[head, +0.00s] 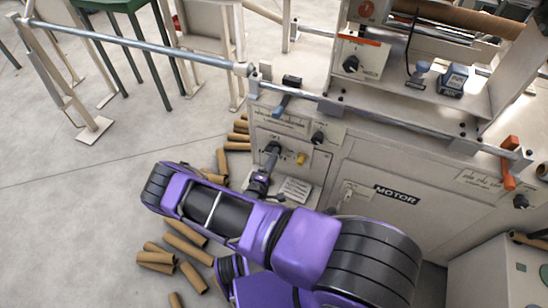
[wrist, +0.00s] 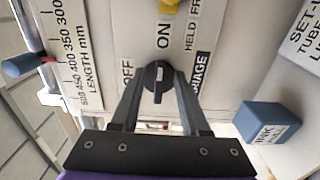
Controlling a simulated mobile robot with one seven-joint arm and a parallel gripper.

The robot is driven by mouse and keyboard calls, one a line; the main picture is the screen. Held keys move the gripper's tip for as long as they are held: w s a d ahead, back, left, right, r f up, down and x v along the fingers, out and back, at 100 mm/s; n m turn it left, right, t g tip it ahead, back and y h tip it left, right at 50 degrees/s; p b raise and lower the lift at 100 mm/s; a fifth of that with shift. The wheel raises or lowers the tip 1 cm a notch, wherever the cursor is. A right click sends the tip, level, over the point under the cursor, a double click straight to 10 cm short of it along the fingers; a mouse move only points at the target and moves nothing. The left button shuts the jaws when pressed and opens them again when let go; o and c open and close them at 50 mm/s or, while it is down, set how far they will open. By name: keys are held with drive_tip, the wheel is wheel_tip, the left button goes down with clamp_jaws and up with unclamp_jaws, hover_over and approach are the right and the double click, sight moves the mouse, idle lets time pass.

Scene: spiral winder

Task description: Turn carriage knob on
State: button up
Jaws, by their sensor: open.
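The carriage knob (wrist: 158,82) is a dark round knob with a pale mark, on the white panel in the wrist view. An OFF label (wrist: 127,74) is at its left, an ON label (wrist: 163,36) above it and a partly covered CARRIAGE label (wrist: 199,73) at its right. The pale mark looks upright in the picture; its exact setting is unclear. My gripper (wrist: 159,78) is open, with one finger on each side of the knob; I cannot tell whether they touch it.
A yellow knob (head: 301,159) and a black knob (head: 317,138) are close by on the panel. A blue-grey block (wrist: 267,121) stands out at right in the wrist view, and a blue handle (wrist: 24,65) at left. Cardboard tubes (head: 184,236) lie on the floor.

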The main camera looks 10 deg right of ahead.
drive_tip(key=v, duration=1.7)
drive_tip(key=shift+r, duration=0.1)
